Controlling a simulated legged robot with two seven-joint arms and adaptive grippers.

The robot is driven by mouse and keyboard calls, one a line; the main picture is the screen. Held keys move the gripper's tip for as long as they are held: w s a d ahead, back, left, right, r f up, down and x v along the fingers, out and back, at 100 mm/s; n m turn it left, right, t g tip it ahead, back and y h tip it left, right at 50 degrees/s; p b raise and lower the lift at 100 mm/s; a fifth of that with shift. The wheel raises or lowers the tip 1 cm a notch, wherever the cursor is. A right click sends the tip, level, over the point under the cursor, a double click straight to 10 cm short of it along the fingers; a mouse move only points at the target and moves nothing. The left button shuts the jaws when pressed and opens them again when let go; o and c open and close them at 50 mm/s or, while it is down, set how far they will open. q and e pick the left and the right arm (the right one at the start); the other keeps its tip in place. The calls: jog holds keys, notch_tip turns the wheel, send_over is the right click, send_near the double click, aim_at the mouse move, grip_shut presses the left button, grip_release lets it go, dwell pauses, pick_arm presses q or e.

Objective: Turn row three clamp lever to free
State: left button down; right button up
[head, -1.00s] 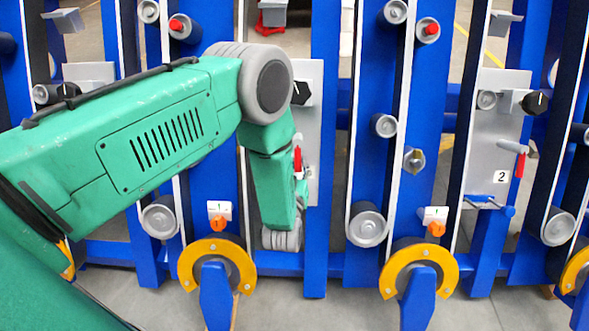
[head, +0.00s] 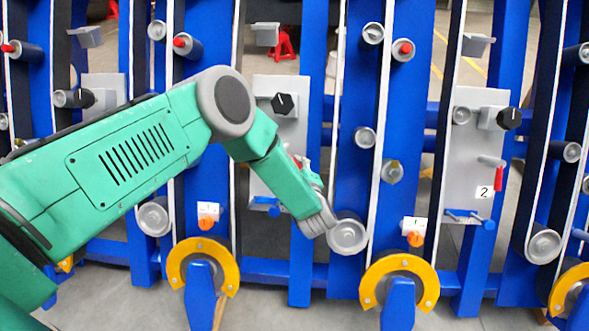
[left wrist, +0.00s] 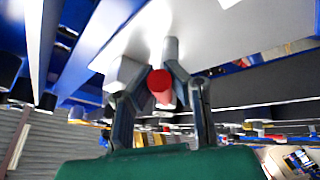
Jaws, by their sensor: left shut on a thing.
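A clamp lever with a red grip (head: 297,161) is on the grey middle panel (head: 262,95), partly hidden behind my left forearm. In the left wrist view the red grip (left wrist: 160,86) points toward the camera, on a grey stem under the panel. My left gripper (left wrist: 154,92) has a finger on each side of this grip and is shut on it. In the head view the gripper is mostly hidden by my green arm. The panel's row number is hidden. My right gripper is not in view.
The right panel marked 2 (head: 483,192) has its own red lever (head: 498,178) hanging down and a black knob (head: 509,118). Blue uprights, belts, grey rollers (head: 348,234) and yellow arc guards (head: 399,275) crowd close around my arm.

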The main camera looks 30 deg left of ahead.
pick_arm(q)
jog(key=shift+d+r+n+g+y, duration=0.15)
jog(key=shift+n+g+y, duration=0.2)
jog(key=shift+n, duration=0.35)
jog(key=shift+w+d+r+n+g+p, duration=0.25)
jog(key=shift+n+g, duration=0.3)
jog(key=shift+n, duration=0.4)
jog(key=shift+w+r+n+g+p, duration=0.15)
jog(key=shift+r+n+g, duration=0.3)
jog(key=shift+n, duration=0.5)
jog(key=shift+w+y, duration=0.1)
jog(key=shift+y, duration=0.15)
jog(key=c, duration=1.6)
grip_release()
jog(key=shift+o, duration=0.6)
jog(key=shift+r, duration=0.2)
jog(key=shift+f, duration=0.1)
